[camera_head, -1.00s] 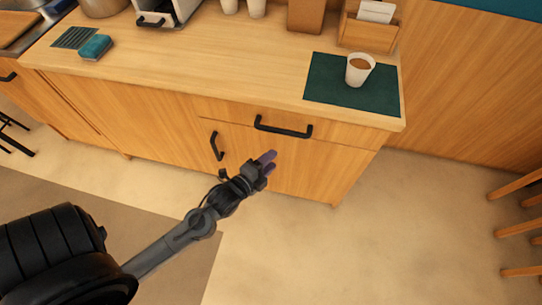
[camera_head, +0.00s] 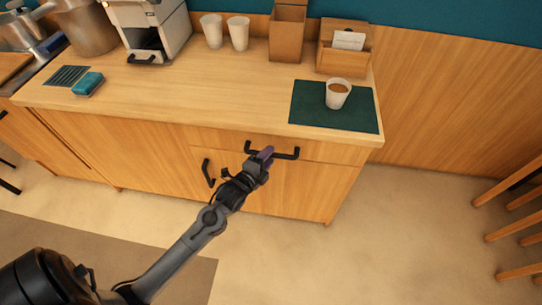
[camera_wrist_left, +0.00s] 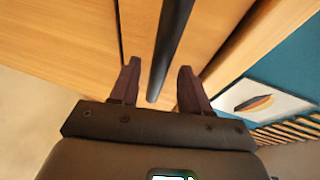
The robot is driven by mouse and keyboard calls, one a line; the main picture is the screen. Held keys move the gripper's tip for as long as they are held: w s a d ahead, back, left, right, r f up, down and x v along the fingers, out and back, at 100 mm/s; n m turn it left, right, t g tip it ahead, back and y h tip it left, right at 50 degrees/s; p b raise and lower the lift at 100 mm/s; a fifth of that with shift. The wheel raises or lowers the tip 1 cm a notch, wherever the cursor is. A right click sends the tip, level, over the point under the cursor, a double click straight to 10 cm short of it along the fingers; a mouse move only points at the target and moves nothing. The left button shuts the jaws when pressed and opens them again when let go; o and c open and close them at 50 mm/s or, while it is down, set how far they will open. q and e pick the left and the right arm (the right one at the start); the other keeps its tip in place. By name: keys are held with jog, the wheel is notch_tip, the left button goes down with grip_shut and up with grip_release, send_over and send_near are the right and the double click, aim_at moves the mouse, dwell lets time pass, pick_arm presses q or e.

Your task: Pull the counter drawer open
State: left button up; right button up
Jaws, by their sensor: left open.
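The counter drawer (camera_head: 328,152) is a wide wooden front just under the countertop's right part, and it looks closed. Its black bar handle (camera_head: 286,155) runs left to right. My left gripper (camera_head: 265,154) is at the middle of this handle and hides part of it. In the left wrist view, the left gripper (camera_wrist_left: 159,68) is open, with one purple-dark finger on each side of the handle bar (camera_wrist_left: 172,35). Gaps show between the bar and both fingers. My right gripper is not in view.
A cabinet door handle (camera_head: 207,173) is just left of my left wrist. On the countertop (camera_head: 215,95), a cup of brown contents (camera_head: 338,94) stands on a dark green mat (camera_head: 310,118) above the drawer. Wooden legs (camera_head: 510,210) are at right. The floor before the drawer is clear.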

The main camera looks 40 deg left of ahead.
pick_arm(q)
jog(key=shift+x, duration=1.2)
grip_shut()
